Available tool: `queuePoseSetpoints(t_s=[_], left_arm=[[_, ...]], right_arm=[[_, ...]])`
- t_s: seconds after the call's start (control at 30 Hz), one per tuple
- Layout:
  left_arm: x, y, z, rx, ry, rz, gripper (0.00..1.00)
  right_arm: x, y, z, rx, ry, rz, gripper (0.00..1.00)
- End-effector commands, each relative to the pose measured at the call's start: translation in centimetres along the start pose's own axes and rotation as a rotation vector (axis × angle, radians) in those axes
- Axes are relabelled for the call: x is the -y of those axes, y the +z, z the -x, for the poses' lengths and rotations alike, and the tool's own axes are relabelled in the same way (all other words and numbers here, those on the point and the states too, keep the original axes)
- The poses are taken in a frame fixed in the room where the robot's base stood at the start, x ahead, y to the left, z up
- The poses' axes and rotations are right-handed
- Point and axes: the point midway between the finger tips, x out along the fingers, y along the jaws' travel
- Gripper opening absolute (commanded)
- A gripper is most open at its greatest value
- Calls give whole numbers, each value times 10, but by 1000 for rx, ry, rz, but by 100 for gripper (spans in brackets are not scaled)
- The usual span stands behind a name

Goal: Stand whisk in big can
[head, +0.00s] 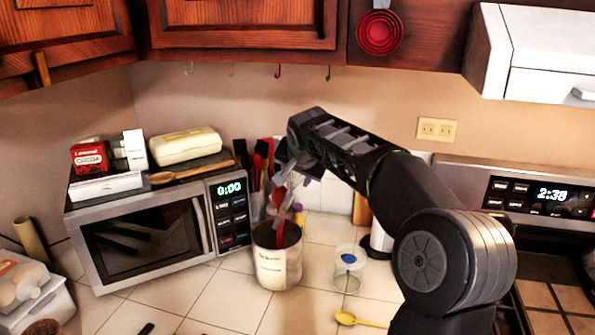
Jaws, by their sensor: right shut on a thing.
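The big can (278,268) is a cream-coloured cylinder with dark lettering and an open dark top. It stands upright on the tiled counter, right of the microwave. My right gripper (288,172) is above the can, pointing down, and is shut on the whisk (286,206). My left gripper is not in view.
A microwave (150,240) with boxes and a wooden spoon on top stands left of the can. Dark-handled utensils (262,160) stand behind the can. A clear container (349,268) and a yellow spoon (360,320) are to its right. The stove (540,196) is at far right.

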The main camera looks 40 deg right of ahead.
Motion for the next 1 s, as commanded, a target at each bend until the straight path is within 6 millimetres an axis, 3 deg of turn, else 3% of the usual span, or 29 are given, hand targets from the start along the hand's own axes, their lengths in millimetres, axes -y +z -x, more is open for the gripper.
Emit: queuePoseSetpoints(t_s=[1.0], left_arm=[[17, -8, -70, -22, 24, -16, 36]], right_arm=[[-9, 57, -70, 0, -1, -1, 0]])
